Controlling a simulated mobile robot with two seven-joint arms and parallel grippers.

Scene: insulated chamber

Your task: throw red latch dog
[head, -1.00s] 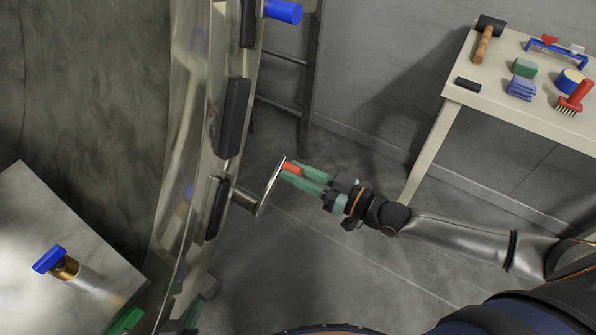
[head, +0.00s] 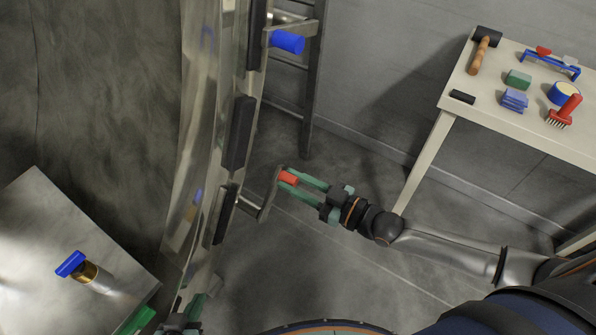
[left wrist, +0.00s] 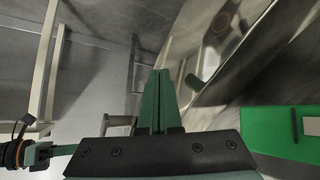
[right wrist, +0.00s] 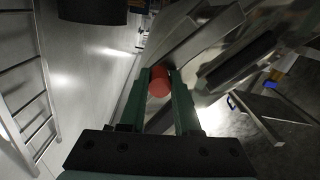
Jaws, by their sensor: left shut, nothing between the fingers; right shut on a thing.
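The red latch dog's red grip (head: 288,177) is on a metal crank arm (head: 270,195) at the edge of the curved metal door (head: 200,170) in the head view. My right gripper (head: 300,183) is shut on the red grip, with its green fingers on either side. The right wrist view shows the round red end (right wrist: 159,82) between the fingers. My left gripper (head: 196,303) is low by the door edge, partly cut off by the frame. In the left wrist view its fingers (left wrist: 155,100) are together and empty.
A blue-gripped dog (head: 288,42) is higher on the door edge. A blue-topped brass fitting (head: 85,268) stands on a metal surface at left. A table (head: 450,100) with a mallet (head: 482,50), brushes and blocks stands at right. A ladder (head: 312,100) leans behind.

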